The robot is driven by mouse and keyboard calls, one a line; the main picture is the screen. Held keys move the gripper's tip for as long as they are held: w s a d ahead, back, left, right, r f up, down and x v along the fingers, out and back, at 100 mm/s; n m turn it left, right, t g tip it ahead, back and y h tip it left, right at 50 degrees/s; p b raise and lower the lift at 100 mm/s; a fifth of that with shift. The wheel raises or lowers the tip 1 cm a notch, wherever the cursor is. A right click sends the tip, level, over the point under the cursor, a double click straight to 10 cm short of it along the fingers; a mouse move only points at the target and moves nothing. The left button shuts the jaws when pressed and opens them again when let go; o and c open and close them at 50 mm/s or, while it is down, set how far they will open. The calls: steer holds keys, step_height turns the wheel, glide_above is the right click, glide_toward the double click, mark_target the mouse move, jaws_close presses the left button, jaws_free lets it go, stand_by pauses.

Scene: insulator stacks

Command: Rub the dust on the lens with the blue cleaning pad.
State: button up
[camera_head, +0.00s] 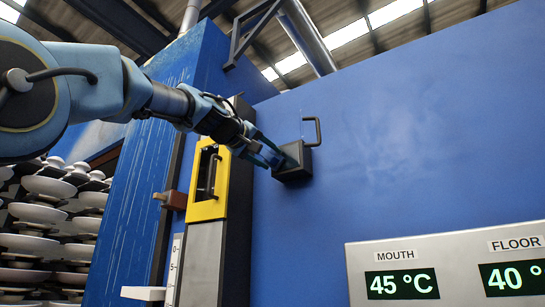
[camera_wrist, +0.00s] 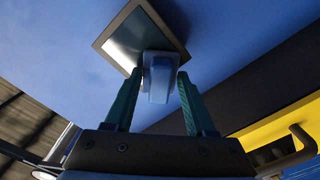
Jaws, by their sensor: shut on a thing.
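The lens (camera_wrist: 128,38) is a square grey-green pane in a dark frame, partly hidden behind the pad in the wrist view. In the head view its dark housing (camera_head: 294,174) stands out from the blue wall. The blue cleaning pad (camera_wrist: 159,82) sits between the green fingertips of my gripper (camera_wrist: 160,76), over the lower edge of the lens. My gripper (camera_head: 268,156) is shut on the pad, close in front of the housing. I cannot tell whether the pad touches the glass. Dust cannot be made out clearly.
A black handle (camera_head: 317,131) stands out beside the lens housing. A yellow frame (camera_head: 208,210) with a dark handle is left of it, below my arm. A temperature panel (camera_head: 450,262) is at lower right. Stacked insulators (camera_head: 38,214) stand at far left. The blue wall right of the housing is clear.

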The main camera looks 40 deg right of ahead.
steer(key=shift+a, duration=0.1)
steer(key=shift+b+v, duration=1.3)
steer(key=shift+v, duration=1)
steer(key=shift+s+a, duration=0.15)
steer(key=shift+a, duration=0.45)
steer(key=b+v, duration=0.1)
steer(key=v, duration=0.2)
steer(key=shift+b, duration=0.4)
